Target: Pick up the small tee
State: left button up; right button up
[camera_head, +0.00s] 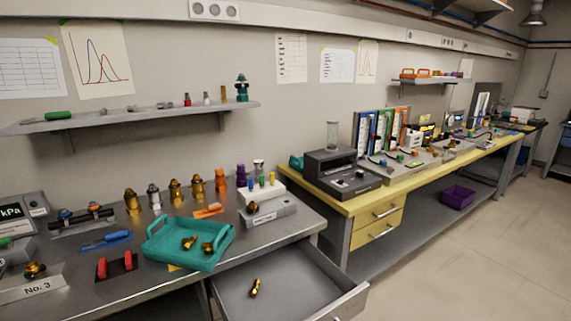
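Several small brass fittings are in view, and I cannot tell for certain which is the small tee. A brass fitting (189,243) and a second brass fitting (208,248) lie in the teal tray (163,256) on the grey bench. Another brass fitting (255,288) lies alone in the open drawer (293,286) below the bench. One more brass fitting (35,270) sits on the block marked No. 3 (40,288) at the left. Neither of my grippers shows in the head view.
Several brass and silver fittings stand along the back of the bench, one of them a brass fitting (132,202). A blue-handled tool (106,240) and a red-jawed holder (102,267) lie left of the tray. The yellow bench (350,207) stands to the right, with open floor (490,250) before it.

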aim_at(187, 244)
jog(key=i+j, duration=0.15)
jog(key=j, duration=0.2)
jog(key=i+j, duration=0.15)
jog(key=j, duration=0.15)
jog(key=i+j, duration=0.2)
jog(key=j, duration=0.15)
jog(key=i+j, duration=0.15)
jog(key=j, duration=0.2)
